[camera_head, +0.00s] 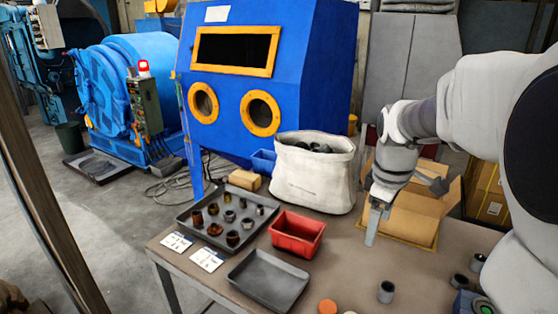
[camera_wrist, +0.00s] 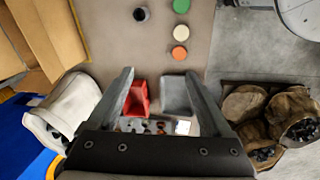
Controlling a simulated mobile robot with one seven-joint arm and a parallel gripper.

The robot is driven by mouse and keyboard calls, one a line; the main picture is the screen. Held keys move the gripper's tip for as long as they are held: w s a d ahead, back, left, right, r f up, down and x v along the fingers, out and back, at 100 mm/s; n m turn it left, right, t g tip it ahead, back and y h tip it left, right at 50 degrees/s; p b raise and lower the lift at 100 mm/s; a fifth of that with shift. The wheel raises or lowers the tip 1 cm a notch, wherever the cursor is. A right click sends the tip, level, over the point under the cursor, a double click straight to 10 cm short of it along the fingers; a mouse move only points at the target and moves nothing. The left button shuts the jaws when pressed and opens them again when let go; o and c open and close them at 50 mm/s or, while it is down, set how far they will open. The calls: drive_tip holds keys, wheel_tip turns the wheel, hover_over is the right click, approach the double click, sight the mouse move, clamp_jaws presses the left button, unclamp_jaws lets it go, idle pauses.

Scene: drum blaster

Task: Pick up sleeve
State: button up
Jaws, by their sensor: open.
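A dark grey hollow cylinder, which looks like a sleeve (camera_head: 386,291), stands upright on the table near the front edge of the head view. One such sleeve shows at the top of the wrist view (camera_wrist: 141,14). Two more dark cylinders, one a sleeve (camera_head: 459,281) and one behind it (camera_head: 477,262), stand at the right beside my arm. My gripper (camera_head: 372,228) points down above the table, in front of the cardboard box. In the wrist view its two fingers (camera_wrist: 158,72) are apart with nothing held between them.
A dark tray (camera_head: 185,220) holds several small metal parts. A red bin (camera_head: 297,234), an empty grey tray (camera_head: 268,281), a white sack (camera_head: 314,180) and an open cardboard box (camera_head: 412,215) stand on the table. An orange disc (camera_head: 327,307) lies near the front. Table between bin and sleeve is clear.

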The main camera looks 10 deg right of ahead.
drive_tip(key=w+d+f+n+g+y+b, duration=0.15)
drive_tip(key=w+d+f+n, duration=0.45)
drive_tip(key=d+f, duration=0.6)
drive_tip(key=b, duration=0.1)
hover_over(388, 287)
drive_tip(key=s, duration=0.1)
drive_tip(key=shift+m+g+h, duration=0.25)
drive_tip(key=shift+m, duration=0.15)
drive_tip(key=f, duration=1.3)
drive_tip(key=shift+a, duration=0.4)
drive_tip(key=shift+s+a+f+b, duration=0.1)
drive_tip(key=shift+f+b, duration=0.35)
drive_tip(key=shift+f, duration=2.15)
clamp_jaws()
